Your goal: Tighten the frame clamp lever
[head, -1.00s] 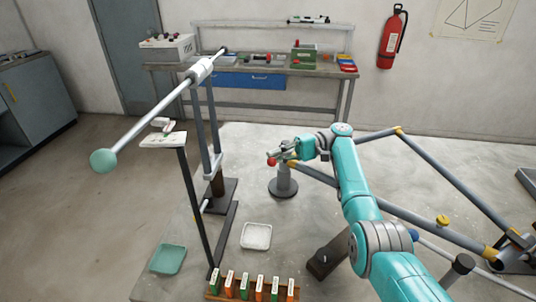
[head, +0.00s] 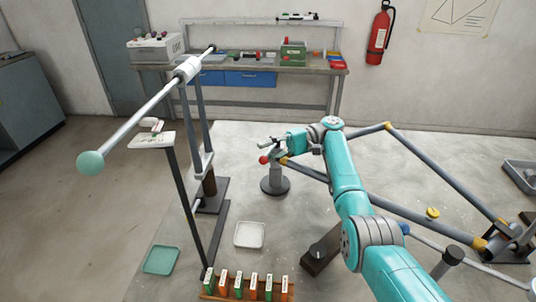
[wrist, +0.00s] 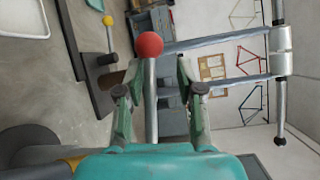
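The clamp lever shows in the wrist view as a pale rod (wrist: 151,100) with a red ball knob (wrist: 149,45). In the head view the red knob (head: 264,159) is above a dark round post (head: 275,182), by the end of a grey frame tube (head: 310,172). My gripper (head: 274,150) is at the lever. In the wrist view my gripper (wrist: 160,91) is open, one finger on each side of the rod. Gaps show between the rod and both fingers, with the knob past the fingertips. The lever's lower end is hidden by the gripper body.
The grey frame (head: 455,179) with yellow joints spreads to the right of my arm. On the left stands a tall post with a long pole and pale green ball (head: 90,162). A white tray (head: 249,234) and a row of small boxes (head: 246,287) lie in front.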

